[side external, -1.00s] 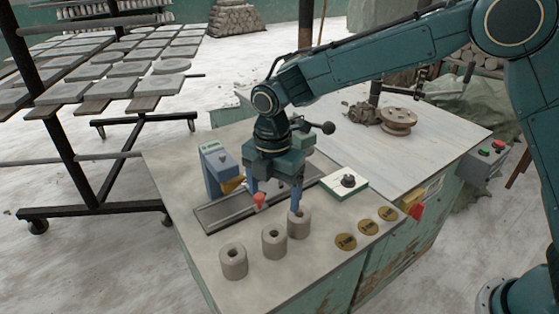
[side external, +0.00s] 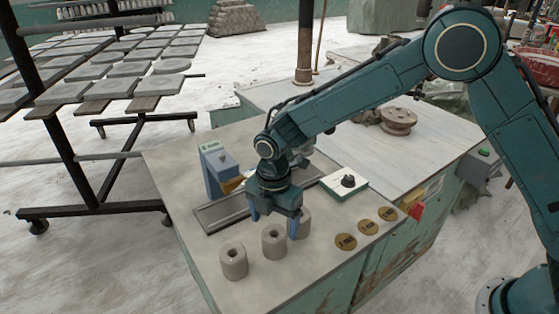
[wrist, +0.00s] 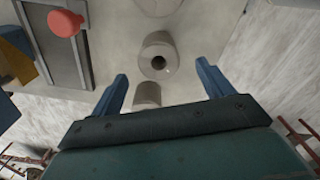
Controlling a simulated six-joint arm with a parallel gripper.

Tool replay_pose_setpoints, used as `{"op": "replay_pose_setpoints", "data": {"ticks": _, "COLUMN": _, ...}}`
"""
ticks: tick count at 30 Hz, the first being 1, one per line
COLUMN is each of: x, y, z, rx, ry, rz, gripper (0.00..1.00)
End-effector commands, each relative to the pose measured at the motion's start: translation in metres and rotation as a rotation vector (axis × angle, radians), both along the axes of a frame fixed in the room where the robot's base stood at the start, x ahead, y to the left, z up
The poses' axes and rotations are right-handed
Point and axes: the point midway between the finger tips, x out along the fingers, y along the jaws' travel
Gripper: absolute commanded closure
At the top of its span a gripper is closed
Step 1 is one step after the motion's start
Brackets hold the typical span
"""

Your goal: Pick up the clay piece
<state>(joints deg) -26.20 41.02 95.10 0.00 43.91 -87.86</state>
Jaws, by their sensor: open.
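Three short grey clay cylinders, each with a hole in its top, stand in a row on the bench. In the side view, the left (side external: 233,262) and middle (side external: 274,242) ones are clear; the right one (side external: 304,224) is partly hidden by a finger. My gripper (side external: 273,227) is open and empty, fingers pointing down, close behind and above the middle one. In the wrist view, one cylinder (wrist: 160,50) lies just beyond my open fingertips (wrist: 162,68), a second (wrist: 147,97) shows between the fingers, cut off by the gripper body, and a third (wrist: 158,5) is at the top edge.
A blue device (side external: 215,172) stands left of my gripper beside a framed grey strip (side external: 218,214). A red knob (wrist: 65,22) shows in the wrist view. A white box with a dark knob (side external: 344,184) and three brass discs (side external: 367,227) are to the right.

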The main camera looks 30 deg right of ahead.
Motion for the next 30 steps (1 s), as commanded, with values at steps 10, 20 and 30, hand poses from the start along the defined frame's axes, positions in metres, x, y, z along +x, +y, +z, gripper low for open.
{"op": "replay_pose_setpoints", "data": {"ticks": 10, "x": 0.001, "y": -0.001, "z": -0.018, "rx": -0.001, "ry": 0.002, "rz": 0.0, "gripper": 0.21}}
{"op": "replay_pose_setpoints", "data": {"ticks": 20, "x": 0.002, "y": -0.001, "z": -0.05, "rx": 0.0, "ry": 0.002, "rz": -0.001, "gripper": 0.21}}
{"op": "replay_pose_setpoints", "data": {"ticks": 30, "x": 0.002, "y": -0.001, "z": -0.052, "rx": 0.001, "ry": 0.0, "rz": -0.001, "gripper": 0.21}}
